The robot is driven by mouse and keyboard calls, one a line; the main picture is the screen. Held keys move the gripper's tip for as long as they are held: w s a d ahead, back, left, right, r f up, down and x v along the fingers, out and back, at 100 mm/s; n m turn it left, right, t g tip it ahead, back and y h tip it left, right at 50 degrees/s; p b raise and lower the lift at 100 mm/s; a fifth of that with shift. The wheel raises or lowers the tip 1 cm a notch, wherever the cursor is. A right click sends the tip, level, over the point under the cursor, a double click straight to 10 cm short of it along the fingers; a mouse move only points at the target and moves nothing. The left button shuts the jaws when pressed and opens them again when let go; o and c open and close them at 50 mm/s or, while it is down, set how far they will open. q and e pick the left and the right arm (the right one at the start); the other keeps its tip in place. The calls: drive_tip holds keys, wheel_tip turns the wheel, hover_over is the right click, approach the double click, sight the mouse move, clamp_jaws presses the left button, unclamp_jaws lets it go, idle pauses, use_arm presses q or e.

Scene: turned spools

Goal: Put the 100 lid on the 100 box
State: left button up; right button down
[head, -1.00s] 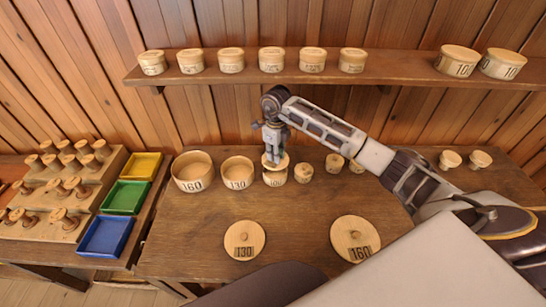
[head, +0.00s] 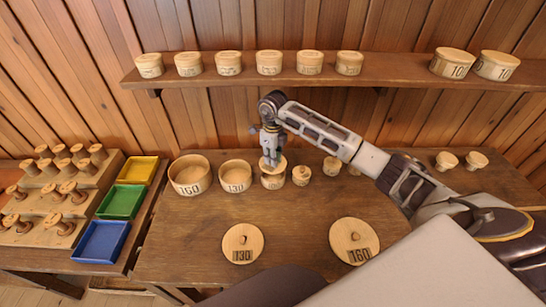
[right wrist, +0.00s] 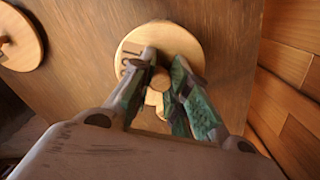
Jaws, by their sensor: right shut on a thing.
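My right gripper (head: 271,163) is shut on the knob of the 100 lid (head: 280,165), a round pale wooden lid. In the head view the lid is at the mouth of the 100 box (head: 273,182), partly hidden by the fingers. I cannot tell whether it is seated or just above the rim. In the right wrist view the lid (right wrist: 185,40) shows its knob between the fingers of the right gripper (right wrist: 163,88) and part of a dark number; it hides the box beneath. My left gripper is not in view.
The open 160 box (head: 190,190) and 130 box (head: 236,188) stand to the left, a small lidded box (head: 302,180) close to the right. The 130 lid (head: 242,255) and 160 lid (head: 352,256) lie in front. A shelf (head: 390,82) with lidded boxes runs behind.

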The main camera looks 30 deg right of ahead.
drive_tip(key=shift+f+b, duration=0.85)
drive_tip(key=shift+f, duration=1.15)
drive_tip(key=shift+f+b, duration=0.2)
drive_tip(key=shift+b, duration=0.35)
drive_tip(key=c, duration=0.9)
unclamp_jaws()
drive_tip(key=shift+r+p, duration=0.5)
drive_tip(key=shift+r, duration=0.4)
idle(0.8)
